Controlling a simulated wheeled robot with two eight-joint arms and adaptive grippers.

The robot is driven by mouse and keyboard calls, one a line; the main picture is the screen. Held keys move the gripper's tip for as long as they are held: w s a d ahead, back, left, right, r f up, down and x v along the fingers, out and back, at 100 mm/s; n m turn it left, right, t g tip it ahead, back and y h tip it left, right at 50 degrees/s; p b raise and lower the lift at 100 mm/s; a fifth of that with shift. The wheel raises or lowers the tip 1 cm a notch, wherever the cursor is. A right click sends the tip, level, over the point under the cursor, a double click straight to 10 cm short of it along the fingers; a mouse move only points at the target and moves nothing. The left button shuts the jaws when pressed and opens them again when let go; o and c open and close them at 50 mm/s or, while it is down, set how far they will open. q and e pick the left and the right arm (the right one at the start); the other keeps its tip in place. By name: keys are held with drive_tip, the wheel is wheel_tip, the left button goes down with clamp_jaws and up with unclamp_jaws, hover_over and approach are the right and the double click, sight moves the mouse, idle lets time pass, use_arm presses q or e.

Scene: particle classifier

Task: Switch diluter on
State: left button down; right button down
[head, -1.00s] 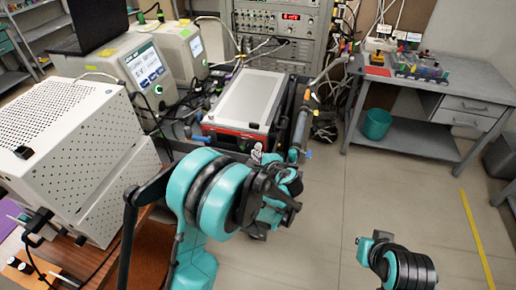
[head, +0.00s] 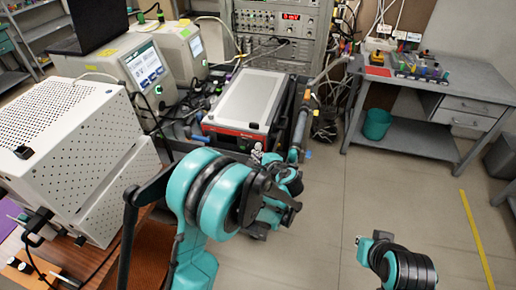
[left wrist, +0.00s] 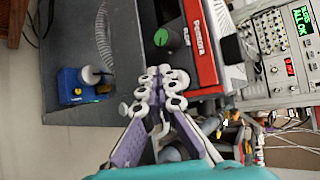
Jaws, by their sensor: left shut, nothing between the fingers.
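A box with a red front and a light grey top (head: 245,97) stands on the dark cart in the head view. Its red front (left wrist: 200,45) with white lettering shows in the left wrist view. A round green knob (left wrist: 161,37) sits on a dark panel beside that front. No label shows which device is the diluter. My left gripper (head: 257,152) is just in front of the red box. In the left wrist view, its fingers (left wrist: 165,85) are shut and empty, below the green knob and apart from it as far as I can tell.
A blue device (left wrist: 75,85) with a hose lies left of the fingers in the left wrist view. Perforated white boxes (head: 70,150) stand at left, and a screen instrument (head: 148,65) behind them. A grey table (head: 430,90) stands at right. The floor between is clear.

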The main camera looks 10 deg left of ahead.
use_arm(q)
drive_tip(key=shift+w, duration=0.15)
drive_tip(key=shift+w, duration=0.3)
drive_tip(key=shift+w, duration=0.85)
idle(0.8)
drive_tip(key=shift+s, duration=0.2)
drive_tip(key=shift+s+b, duration=0.3)
drive_tip(key=shift+s, duration=0.8)
drive_tip(key=s, duration=0.5)
drive_tip(key=shift+a+b, duration=0.1)
drive_tip(key=shift+b, duration=0.2)
idle(0.5)
